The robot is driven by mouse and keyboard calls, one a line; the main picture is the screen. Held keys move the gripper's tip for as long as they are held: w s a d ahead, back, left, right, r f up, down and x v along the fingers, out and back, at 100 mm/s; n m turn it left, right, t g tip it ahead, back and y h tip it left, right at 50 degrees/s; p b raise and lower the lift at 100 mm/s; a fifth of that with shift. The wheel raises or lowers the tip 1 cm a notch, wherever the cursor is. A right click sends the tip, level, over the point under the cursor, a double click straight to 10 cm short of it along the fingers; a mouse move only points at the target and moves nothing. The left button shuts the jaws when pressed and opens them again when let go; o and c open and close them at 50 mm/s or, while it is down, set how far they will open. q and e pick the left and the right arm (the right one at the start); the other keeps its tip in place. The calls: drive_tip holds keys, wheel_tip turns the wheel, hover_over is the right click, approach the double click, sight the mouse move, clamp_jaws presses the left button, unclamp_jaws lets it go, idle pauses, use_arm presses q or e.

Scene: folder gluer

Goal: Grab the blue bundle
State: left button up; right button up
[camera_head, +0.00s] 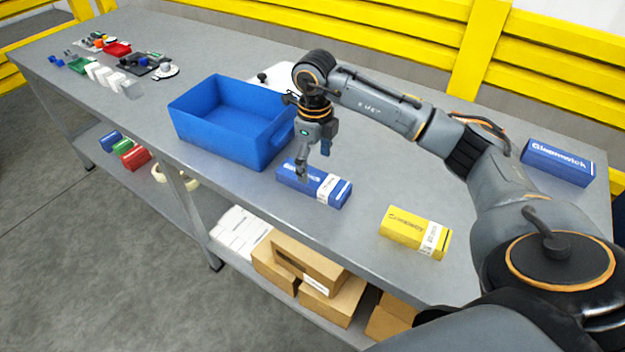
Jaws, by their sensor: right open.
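A blue bundle (328,190) with a white label band lies on the grey table near its front edge, just right of the blue bin. My right gripper (313,170) is directly over the left part of this bundle, pointing down, with its fingers open. The fingers overlap the bundle in the picture; I cannot tell whether they touch it. A second blue bundle (558,163) with white lettering lies at the far right of the table, beyond my right arm. My left gripper is not in view.
An open, empty-looking blue bin (185,122) stands left of the gripper. A yellow bundle (415,232) lies to the right near the front edge. Small parts (118,48) are spread at the table's far left. Cardboard boxes (305,265) sit on the lower shelf.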

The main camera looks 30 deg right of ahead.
sight(313, 177)
drive_tip(key=f+p, duration=0.1)
drive_tip(key=f, duration=0.3)
drive_tip(key=shift+a, duration=0.2)
drive_tip(key=shift+f+p, duration=0.3)
drive_tip(key=shift+f, duration=0.35)
drive_tip(key=shift+c, duration=1.3)
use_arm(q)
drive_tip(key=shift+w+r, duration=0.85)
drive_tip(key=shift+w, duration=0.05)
use_arm(e)
drive_tip(key=c, duration=1.1)
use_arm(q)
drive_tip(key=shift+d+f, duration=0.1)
use_arm(e)
drive_tip(key=shift+w+r, duration=0.1)
drive_tip(key=shift+r, duration=0.05)
